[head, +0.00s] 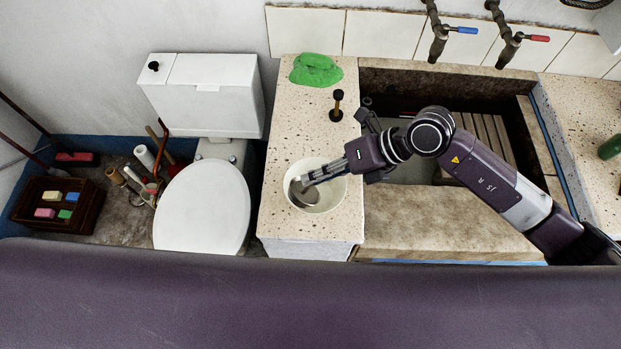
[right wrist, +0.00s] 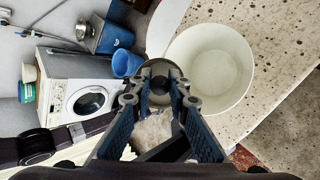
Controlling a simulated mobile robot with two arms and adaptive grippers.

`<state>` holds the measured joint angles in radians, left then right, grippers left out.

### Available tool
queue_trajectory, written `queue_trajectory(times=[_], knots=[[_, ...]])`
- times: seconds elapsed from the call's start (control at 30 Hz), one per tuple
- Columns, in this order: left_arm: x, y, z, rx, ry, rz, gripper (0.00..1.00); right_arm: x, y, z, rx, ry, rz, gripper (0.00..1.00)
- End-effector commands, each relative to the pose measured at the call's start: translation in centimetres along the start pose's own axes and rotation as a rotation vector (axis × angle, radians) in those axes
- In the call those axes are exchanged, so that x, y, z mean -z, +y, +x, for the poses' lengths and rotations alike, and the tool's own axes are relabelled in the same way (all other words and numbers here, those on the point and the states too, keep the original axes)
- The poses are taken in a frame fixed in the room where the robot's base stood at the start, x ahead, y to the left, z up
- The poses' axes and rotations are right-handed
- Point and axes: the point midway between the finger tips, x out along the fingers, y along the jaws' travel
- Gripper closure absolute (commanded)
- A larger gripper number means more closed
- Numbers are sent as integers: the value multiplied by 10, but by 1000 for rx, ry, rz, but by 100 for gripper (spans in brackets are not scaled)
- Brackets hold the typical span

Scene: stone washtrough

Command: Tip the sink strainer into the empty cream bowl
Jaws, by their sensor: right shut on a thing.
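The cream bowl (head: 334,197) stands on the speckled counter left of the stone trough. It also shows in the right wrist view (right wrist: 212,62), where its visible inside looks empty. My right gripper (head: 312,180) reaches in from the right and is shut on the sink strainer (head: 303,195), a small grey metal cup. The strainer is tilted and overlaps the left part of the bowl in the head view. In the right wrist view the strainer (right wrist: 168,76) sits between the fingertips, beside the bowl's edge. Its contents are hidden. My left gripper is not in view.
A green cloth (head: 315,69) and a small dark-topped plug or knob (head: 337,105) are behind the bowl on the counter. The trough (head: 440,225) lies to the right, under two taps (head: 438,45). A toilet (head: 203,208) stands left of the counter.

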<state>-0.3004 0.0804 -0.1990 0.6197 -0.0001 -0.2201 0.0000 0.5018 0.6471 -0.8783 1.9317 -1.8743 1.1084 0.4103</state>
Motion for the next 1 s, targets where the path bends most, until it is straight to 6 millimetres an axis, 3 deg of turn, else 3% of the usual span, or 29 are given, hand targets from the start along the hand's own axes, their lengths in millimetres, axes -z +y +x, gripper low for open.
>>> queue_trajectory(times=[0.17,1.0], knots=[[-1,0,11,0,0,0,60,-1,-5,-1,-40,-2,18,100],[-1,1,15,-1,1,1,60,-1,-6,-2,-61,-2,26,100]])
